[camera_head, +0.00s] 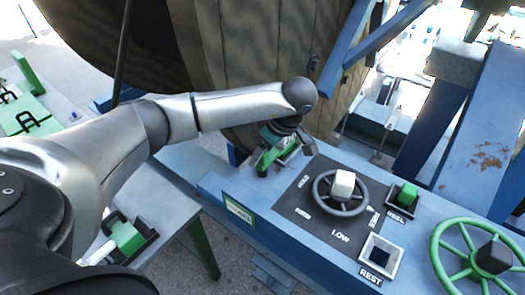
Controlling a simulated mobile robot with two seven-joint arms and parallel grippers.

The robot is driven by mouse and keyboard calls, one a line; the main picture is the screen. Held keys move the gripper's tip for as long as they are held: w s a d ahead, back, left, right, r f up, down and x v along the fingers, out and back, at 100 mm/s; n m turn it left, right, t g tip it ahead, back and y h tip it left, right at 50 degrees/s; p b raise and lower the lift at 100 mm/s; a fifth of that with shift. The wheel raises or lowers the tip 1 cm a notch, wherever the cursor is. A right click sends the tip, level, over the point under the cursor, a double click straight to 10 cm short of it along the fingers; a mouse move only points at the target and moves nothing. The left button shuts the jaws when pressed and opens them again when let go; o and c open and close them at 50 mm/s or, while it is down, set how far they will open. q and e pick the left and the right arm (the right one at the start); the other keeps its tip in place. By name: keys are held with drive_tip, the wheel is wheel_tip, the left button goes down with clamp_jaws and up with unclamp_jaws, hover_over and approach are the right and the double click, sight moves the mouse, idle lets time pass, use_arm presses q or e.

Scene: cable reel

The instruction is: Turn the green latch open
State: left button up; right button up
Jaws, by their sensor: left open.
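A green latch-like part (266,159) sits at the far left corner of the blue control panel (330,215), beside the wooden reel. My left arm reaches in from the left, and its gripper (288,146) points down at this part. The left gripper is open. Its fingers are small in the picture and partly overlap the green part, so I cannot tell whether they touch it. My right gripper is not in view.
A dark handwheel with a white knob (343,183) stands on the panel. A green REEL block (406,195), a square REST socket (380,258) and a green handwheel (440,262) lie to its right. The large wooden reel (245,50) rises behind my arm.

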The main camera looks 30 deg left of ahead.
use_arm(q)
drive_tip(key=shift+f, duration=0.1)
clamp_jaws()
idle(0.5)
